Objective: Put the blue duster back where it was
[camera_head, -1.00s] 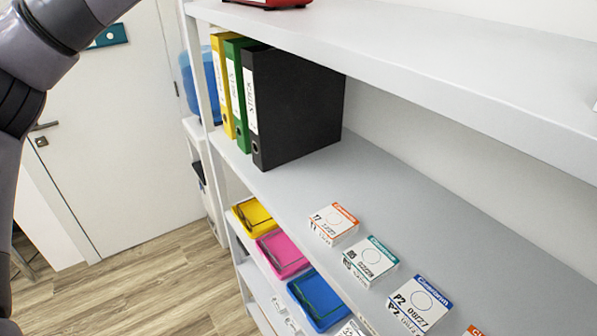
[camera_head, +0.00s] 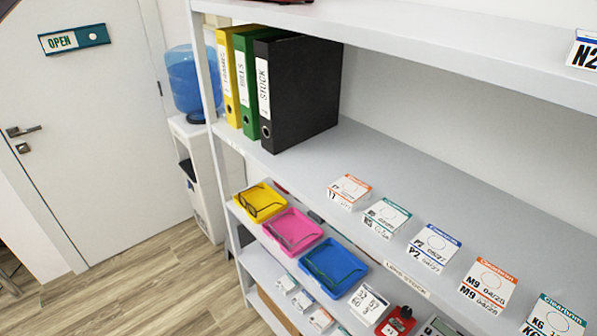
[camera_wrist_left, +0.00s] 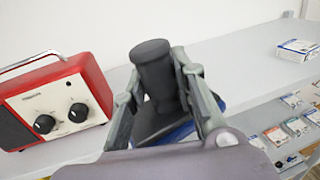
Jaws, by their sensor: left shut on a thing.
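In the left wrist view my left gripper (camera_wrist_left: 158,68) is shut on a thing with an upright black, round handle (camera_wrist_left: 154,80). Below the handle is a dark, wider part with a blue edge (camera_wrist_left: 188,132), partly hidden by the fingers; I take it to be the blue duster. It is over or near a pale shelf (camera_wrist_left: 240,60), to the right of a red radio (camera_wrist_left: 85,75). I cannot tell whether it touches the shelf. The head view does not show the left gripper or the duster. My right gripper is not in view.
In the head view, yellow, green and black binders (camera_head: 298,95) stand on the middle shelf (camera_head: 385,165). Several small boxes (camera_head: 433,248) line its front edge. Yellow, pink and blue trays (camera_head: 333,268) lie below. A white box (camera_wrist_left: 297,50) sits right on the wrist view's shelf.

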